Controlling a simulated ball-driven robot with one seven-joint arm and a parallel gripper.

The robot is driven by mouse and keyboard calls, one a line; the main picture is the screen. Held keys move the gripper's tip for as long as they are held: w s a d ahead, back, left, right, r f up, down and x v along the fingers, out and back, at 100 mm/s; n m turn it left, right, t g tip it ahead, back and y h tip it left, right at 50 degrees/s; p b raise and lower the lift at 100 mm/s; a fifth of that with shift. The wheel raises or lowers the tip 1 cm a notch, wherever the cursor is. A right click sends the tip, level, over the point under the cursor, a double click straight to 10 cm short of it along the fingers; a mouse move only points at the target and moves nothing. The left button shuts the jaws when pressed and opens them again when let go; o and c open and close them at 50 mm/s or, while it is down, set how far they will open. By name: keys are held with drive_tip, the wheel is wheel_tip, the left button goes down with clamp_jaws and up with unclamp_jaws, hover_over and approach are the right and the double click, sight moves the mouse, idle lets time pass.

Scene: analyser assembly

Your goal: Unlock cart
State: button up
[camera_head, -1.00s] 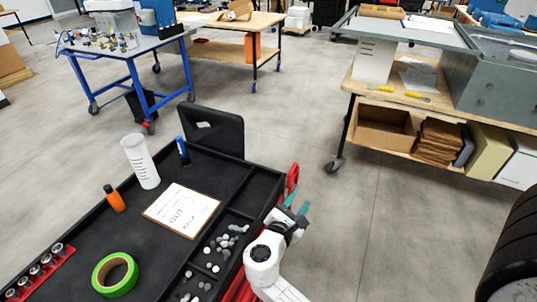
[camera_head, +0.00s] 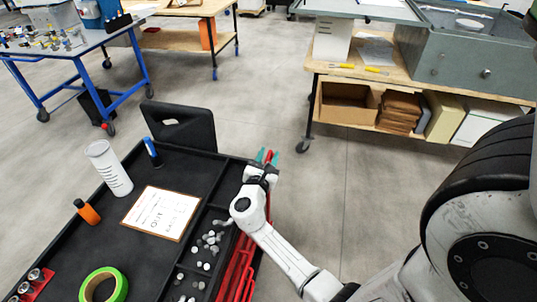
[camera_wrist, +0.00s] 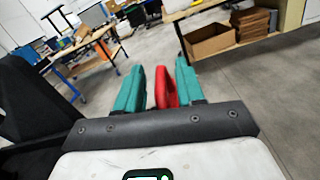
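The black cart (camera_head: 222,165) stands in the lower left of the head view, with red parts along its right side. A red handle-like piece (camera_head: 268,158) rises at its far right corner. It also shows in the wrist view as a red lever (camera_wrist: 165,90). My gripper (camera_head: 267,157) is at that corner. In the wrist view my gripper (camera_wrist: 160,88) has its teal fingers apart on either side of the lever. A gap shows on the lever's left; the right finger is very close, and I cannot tell whether it touches. The lever's base is hidden.
On the cart are a clipboard (camera_head: 161,213), a white bottle (camera_head: 108,168), an orange bottle (camera_head: 87,212), green tape (camera_head: 122,288) and small grey parts (camera_head: 208,245). A black chair-like panel (camera_head: 180,125) stands behind. A wooden bench (camera_head: 330,73) is farther right, with clear floor between.

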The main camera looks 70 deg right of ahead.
drive_tip(key=shift+d, duration=0.35)
drive_tip(key=shift+c, duration=0.2)
drive_tip(key=c, duration=0.6)
clamp_jaws()
drive_tip(key=shift+w, duration=0.1)
